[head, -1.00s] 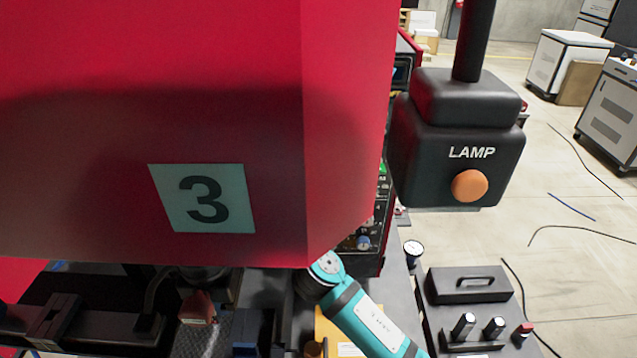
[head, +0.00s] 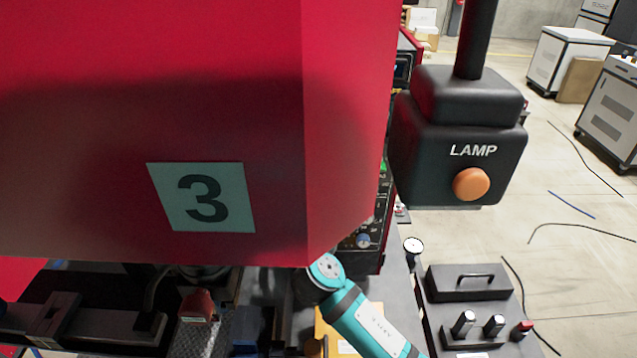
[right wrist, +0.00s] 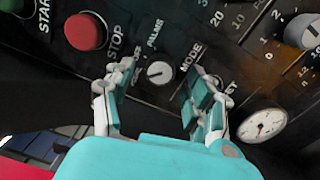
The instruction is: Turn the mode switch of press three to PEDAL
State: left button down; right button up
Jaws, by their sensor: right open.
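Press three is the large red machine (head: 250,100) with a "3" plate filling the left of the head view. Its control panel shows there only as a narrow dark strip. The left finger partly covers lettering, so I cannot read PEDAL. In the head view the right gripper is hidden behind the press. My left gripper is not in view.
In the right wrist view a red STOP button (right wrist: 86,31) is up left of the knob, a white gauge (right wrist: 263,125) at lower right, and another dial (right wrist: 302,30) at upper right. In the head view a black LAMP box (head: 460,140) hangs right of the press.

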jog(key=s, duration=1)
jog(key=shift+s+f, duration=0.2)
jog(key=shift+s, duration=0.2)
